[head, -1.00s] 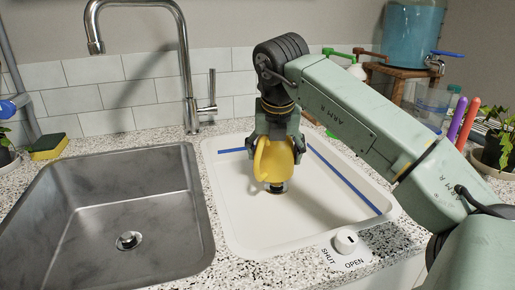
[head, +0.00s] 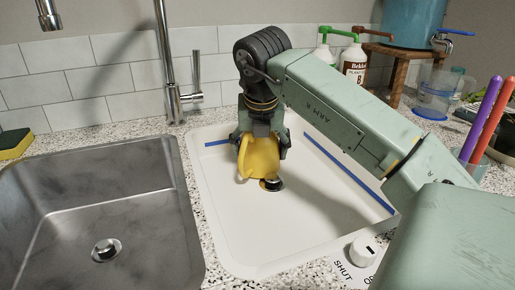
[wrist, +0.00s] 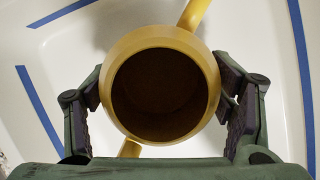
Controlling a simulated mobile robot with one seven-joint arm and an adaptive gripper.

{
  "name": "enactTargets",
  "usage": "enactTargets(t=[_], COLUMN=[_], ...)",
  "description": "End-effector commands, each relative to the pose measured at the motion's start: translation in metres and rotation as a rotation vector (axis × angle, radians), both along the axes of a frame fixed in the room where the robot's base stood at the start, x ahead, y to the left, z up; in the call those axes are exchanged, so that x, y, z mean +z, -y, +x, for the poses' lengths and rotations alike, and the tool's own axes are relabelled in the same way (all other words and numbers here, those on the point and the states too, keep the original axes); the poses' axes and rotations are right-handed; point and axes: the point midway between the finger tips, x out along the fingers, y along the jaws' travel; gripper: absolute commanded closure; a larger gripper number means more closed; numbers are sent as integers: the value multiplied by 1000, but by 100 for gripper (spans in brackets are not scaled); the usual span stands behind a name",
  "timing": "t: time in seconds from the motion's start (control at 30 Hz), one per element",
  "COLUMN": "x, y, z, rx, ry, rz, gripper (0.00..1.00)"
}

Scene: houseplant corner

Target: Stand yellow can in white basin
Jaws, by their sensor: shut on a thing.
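The yellow can (head: 259,160) is upright in my gripper (head: 262,150), over the inside of the white basin (head: 235,245). In the wrist view, the can (wrist: 122,60) shows its round open top, with dark inside and yellow parts sticking out at two sides. My gripper's fingers (wrist: 160,95) press on its left and right sides. The can's base is low, close to the basin floor and the drain (head: 271,184); I cannot tell whether it touches the floor. Blue tape lines mark the basin's inner walls.
A steel sink (head: 100,215) lies to the left, with a tap (head: 170,75) behind. A knob (head: 362,250) marked SHUT and OPEN is at the front right. Bottles (head: 354,62), a clear jug (head: 434,95) and a cup with pens (head: 472,168) stand at the right.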

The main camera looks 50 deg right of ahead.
Motion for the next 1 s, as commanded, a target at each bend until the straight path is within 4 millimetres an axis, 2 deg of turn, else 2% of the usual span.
enactTargets(t=[0.13, 0.17, 0.43, 0.8, 1.0], x=[-5, -4, -3, -2, 11], y=[0, 0, 0, 0, -1], z=[0, 0, 0, 0, 2], rx=[0, 1, 1, 1, 3], ry=[0, 0, 0, 0, 1], rz=[0, 0, 0, 0, -1], gripper=[55, 23, 5, 4, 4])
